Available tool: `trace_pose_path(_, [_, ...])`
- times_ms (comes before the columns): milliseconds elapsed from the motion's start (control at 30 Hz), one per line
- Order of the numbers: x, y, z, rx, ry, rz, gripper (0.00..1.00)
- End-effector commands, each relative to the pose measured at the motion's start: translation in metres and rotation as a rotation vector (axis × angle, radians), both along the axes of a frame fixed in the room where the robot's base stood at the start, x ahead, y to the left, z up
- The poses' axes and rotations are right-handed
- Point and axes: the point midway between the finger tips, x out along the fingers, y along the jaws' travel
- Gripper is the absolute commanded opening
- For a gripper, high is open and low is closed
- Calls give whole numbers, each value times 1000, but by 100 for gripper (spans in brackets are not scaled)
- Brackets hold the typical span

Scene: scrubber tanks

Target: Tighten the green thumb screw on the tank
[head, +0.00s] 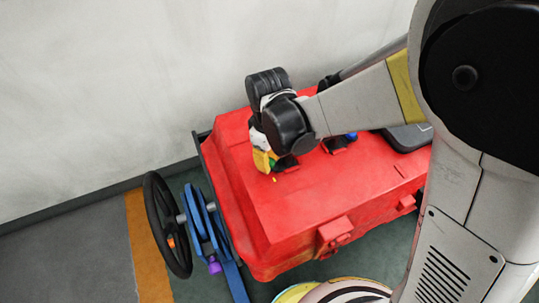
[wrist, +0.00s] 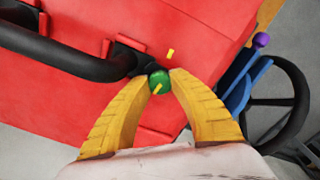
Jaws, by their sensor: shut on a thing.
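The red tank (head: 330,205) fills the middle of the head view and most of the wrist view (wrist: 200,25). The green thumb screw (wrist: 159,80) sits on the tank's top, beside the end of a black pipe. A yellow mark shows on the screw, and a yellow mark (wrist: 170,53) is on the tank just beyond it. My gripper (wrist: 158,82) has its yellow fingers closed around the green screw, one on each side. In the head view my gripper (head: 264,162) reaches down onto the tank top, and my wrist hides most of the screw.
A black pipe (wrist: 65,55) runs over the tank close to my fingers. A blue knob (head: 351,135) is farther along the top. A black handwheel (head: 168,225), blue bracket (head: 205,228) and purple knob (head: 214,267) stand at the tank's left end. A wall is behind.

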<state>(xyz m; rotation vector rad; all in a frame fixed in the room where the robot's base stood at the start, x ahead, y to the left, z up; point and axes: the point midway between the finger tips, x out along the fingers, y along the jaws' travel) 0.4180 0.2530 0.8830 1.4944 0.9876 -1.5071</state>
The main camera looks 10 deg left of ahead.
Motion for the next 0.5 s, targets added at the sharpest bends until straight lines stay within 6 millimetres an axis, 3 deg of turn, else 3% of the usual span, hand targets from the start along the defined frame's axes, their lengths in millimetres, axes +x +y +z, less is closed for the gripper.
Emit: trace_pose_path(500, [0,0,1,-2,-2,-488,0])
